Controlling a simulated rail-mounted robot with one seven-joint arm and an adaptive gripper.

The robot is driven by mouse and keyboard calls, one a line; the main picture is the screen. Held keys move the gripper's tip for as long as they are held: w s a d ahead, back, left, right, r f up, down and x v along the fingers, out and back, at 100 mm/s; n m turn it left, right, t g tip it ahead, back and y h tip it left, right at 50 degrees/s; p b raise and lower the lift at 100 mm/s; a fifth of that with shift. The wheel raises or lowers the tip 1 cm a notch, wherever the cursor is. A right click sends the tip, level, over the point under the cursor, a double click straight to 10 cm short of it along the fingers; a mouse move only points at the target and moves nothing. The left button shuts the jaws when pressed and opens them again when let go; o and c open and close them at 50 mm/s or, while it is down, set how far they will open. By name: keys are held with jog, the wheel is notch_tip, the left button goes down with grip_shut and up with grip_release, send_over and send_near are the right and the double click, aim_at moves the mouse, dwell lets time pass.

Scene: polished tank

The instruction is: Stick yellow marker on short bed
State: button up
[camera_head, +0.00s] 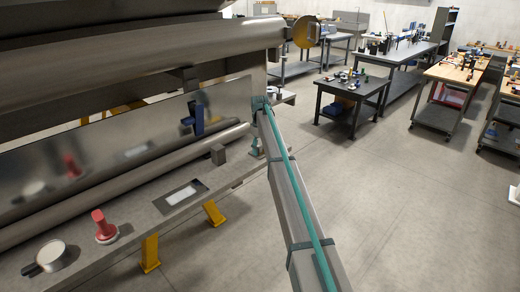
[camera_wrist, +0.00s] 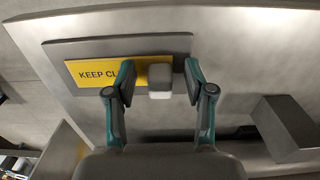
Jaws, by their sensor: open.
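The yellow marker (camera_wrist: 88,73) lies on a grey plate (camera_wrist: 60,50) in the wrist view, with black lettering that starts "KEEP CL". The rest of its lettering is hidden behind my gripper and a pale grey block (camera_wrist: 160,82). My gripper (camera_wrist: 159,66) is open, with one finger on each side of this block and visible gaps beside it. The block overlaps the right part of the marker; I cannot tell whether it is fixed to it. In the camera_head view my arm reaches to the right end of a long metal bed (camera_head: 140,212); the marker cannot be made out there.
A dark block (camera_wrist: 286,127) sits right of my gripper. Open floor lies to the right, with workbenches beyond.

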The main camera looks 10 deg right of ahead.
jog(key=shift+r, duration=0.1)
notch_tip(320, 180, up, 12)
dwell(0.5)
jog(key=shift+s, duration=0.1)
jog(key=s+d+f+m, duration=0.2)
jog(key=s+f+m, duration=0.2)
jog(key=s+f, duration=2.2)
jog(key=s+f+m+g, duration=0.1)
jog(key=s+f+g, duration=0.1)
jog(key=s+f, duration=0.8)
jog(key=s+f+m+g+b, duration=0.1)
jog(key=s+f, duration=0.9)
jog(key=s, duration=1.7)
jog(key=s+d+f+m+g, duration=0.1)
jog(key=s+f+g, duration=0.2)
jog(key=s+f, duration=0.8)
jog(key=s, duration=0.7)
jog(key=shift+s+m+g, duration=0.3)
jog(key=shift+g, duration=0.1)
